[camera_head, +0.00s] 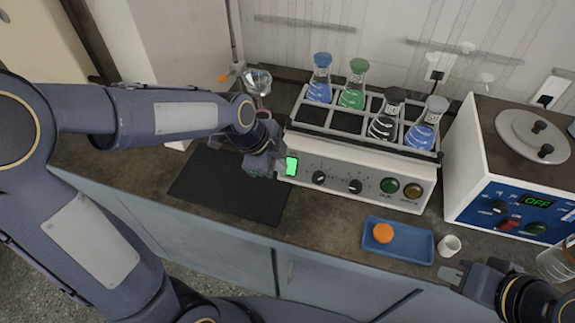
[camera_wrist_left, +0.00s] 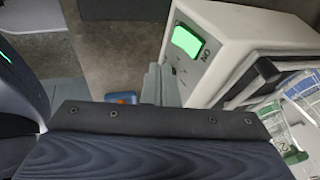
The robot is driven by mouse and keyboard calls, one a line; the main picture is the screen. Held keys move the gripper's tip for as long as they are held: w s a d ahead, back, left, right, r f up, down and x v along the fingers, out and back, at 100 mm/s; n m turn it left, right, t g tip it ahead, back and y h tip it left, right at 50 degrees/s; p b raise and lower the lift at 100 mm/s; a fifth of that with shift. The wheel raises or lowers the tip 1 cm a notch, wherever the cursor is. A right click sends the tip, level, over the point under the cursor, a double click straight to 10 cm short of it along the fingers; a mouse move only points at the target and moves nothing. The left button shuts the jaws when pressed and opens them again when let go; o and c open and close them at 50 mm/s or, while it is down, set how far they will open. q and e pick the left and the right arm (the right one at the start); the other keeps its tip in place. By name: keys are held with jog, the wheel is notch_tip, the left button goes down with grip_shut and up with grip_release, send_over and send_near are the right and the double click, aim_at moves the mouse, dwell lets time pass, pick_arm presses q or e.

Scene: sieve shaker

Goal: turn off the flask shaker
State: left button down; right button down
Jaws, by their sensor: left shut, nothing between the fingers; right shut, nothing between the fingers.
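The flask shaker (camera_head: 330,160) is a white box with a rack of several flasks on top. Its front panel has two black knobs, a green and an amber button, and a lit green switch (camera_head: 291,166) at the left end. In the left wrist view the lit switch (camera_wrist_left: 187,41) has an "ON" label beside it. My left gripper (camera_head: 274,166) is shut and empty, just left of the switch; in the wrist view its fingers (camera_wrist_left: 160,85) are below and left of it, apparently apart from it. My right gripper (camera_head: 455,277) is shut and empty near the counter's front right.
A blue tray (camera_head: 410,253) with an orange cap (camera_head: 383,233) lies before the shaker, beside a small white cup (camera_head: 450,245). A box device (camera_head: 475,180) with an "OFF" display stands at the right. A dark mat (camera_head: 225,190) lies left, with a glass vessel (camera_head: 257,82) behind it.

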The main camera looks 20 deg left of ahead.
aim_at(295, 170)
pick_arm(q)
jog(key=w+f, duration=0.2)
jog(key=f, duration=0.1)
jog(key=w+d+f, duration=0.1)
jog(key=f, duration=0.1)
jog(key=shift+w, duration=0.4)
jog(key=shift+f+t+b, duration=0.3)
jog(key=shift+f+b, duration=0.25)
jog(key=shift+b, duration=0.35)
jog(key=shift+w+r, duration=0.1)
jog(key=shift+r, duration=0.25)
jog(key=shift+r+p, duration=0.55)
jog(key=shift+r, duration=0.25)
